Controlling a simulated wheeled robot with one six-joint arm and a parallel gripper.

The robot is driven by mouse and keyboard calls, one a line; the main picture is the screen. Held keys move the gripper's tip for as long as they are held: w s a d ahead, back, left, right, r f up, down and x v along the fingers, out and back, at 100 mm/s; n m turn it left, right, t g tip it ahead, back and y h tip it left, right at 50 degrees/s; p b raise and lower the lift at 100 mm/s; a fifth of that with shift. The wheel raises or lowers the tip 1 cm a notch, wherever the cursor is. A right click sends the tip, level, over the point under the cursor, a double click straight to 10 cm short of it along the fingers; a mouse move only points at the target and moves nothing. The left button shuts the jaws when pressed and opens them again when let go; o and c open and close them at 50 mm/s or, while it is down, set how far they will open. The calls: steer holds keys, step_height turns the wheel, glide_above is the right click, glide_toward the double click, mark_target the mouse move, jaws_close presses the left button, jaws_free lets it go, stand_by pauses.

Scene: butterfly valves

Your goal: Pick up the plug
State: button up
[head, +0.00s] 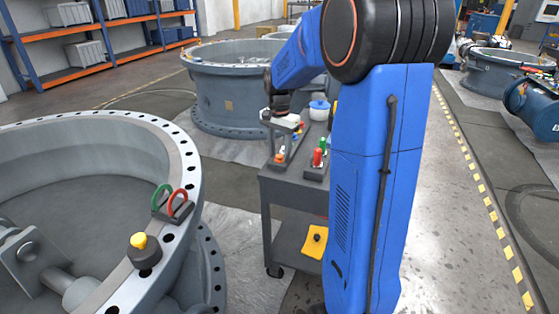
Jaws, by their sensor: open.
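A black, round-based piece with a yellow top (144,250) sits on the near flange rim at the lower left; it may be the plug, but I cannot tell for sure. Small orange (279,158), red (317,158) and green (323,145) pieces stand on the grey cart (290,182), and one of these could also be the plug. My gripper (285,143) is open and points down over the left part of the cart top, above or beside the orange piece. Its fingertips are small, and the exact gap to the pieces is unclear. My blue arm hides the cart's right side.
Another valve body (225,95) stands behind the cart. A white-and-blue container (319,110) stands at the cart's back.

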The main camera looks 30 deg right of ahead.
steer(key=shift+c, duration=0.3)
jaws_close()
